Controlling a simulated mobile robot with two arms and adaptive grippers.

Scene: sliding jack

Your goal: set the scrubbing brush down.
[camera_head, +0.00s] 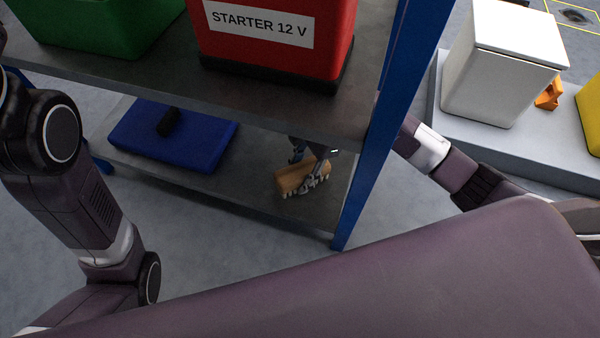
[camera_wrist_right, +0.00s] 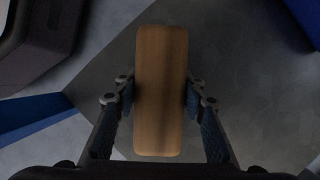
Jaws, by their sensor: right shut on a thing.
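The scrubbing brush (camera_head: 302,178) has a tan wooden back and pale bristles underneath. It is at the lower shelf (camera_head: 265,213) of the rack, near the right post. My right gripper (camera_head: 312,172) is shut on the brush, reaching in behind the post. In the right wrist view the brush (camera_wrist_right: 160,90) lies lengthwise between the two fingers of the right gripper (camera_wrist_right: 160,98), which press its long sides. I cannot tell whether the bristles touch the shelf. My left arm shows at the left, but its gripper is out of view.
A blue mat or case (camera_head: 190,147) with a black item (camera_head: 168,121) lies on the lower shelf, left of the brush. The upper shelf (camera_head: 290,97) overhangs, with a red starter box (camera_head: 285,50) and a green bin (camera_head: 95,25). A blue post (camera_head: 385,110) stands close right.

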